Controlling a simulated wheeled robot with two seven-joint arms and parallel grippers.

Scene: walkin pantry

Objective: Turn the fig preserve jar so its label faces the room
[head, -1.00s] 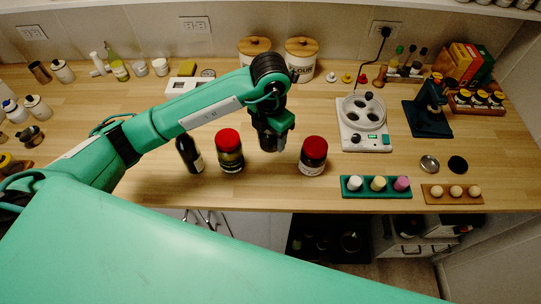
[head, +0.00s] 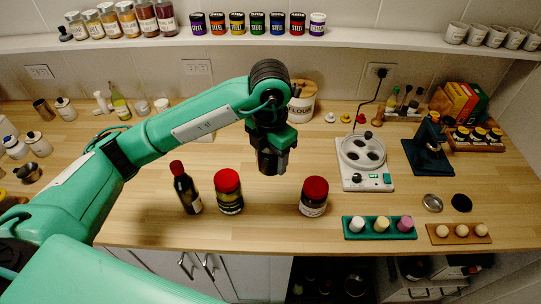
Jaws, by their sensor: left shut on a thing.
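Two red-lidded jars stand upright near the counter's front edge: a left jar (head: 230,202) with dark contents and a pale label band, and a right jar (head: 313,207) with a pale label low on its side. Their label text is too small to read, so I cannot tell which is the fig preserve. My left gripper (head: 270,168) points down behind and between the two jars, apart from both as far as I see. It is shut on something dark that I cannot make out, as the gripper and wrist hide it. My right gripper is out of view.
A dark red-capped bottle (head: 185,190) stands left of the jars. A green rack (head: 378,235) and a wooden rack (head: 459,240) lie front right. A white scale-like appliance (head: 365,180) and a flour canister (head: 300,108) stand behind. Bare counter surrounds the right jar.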

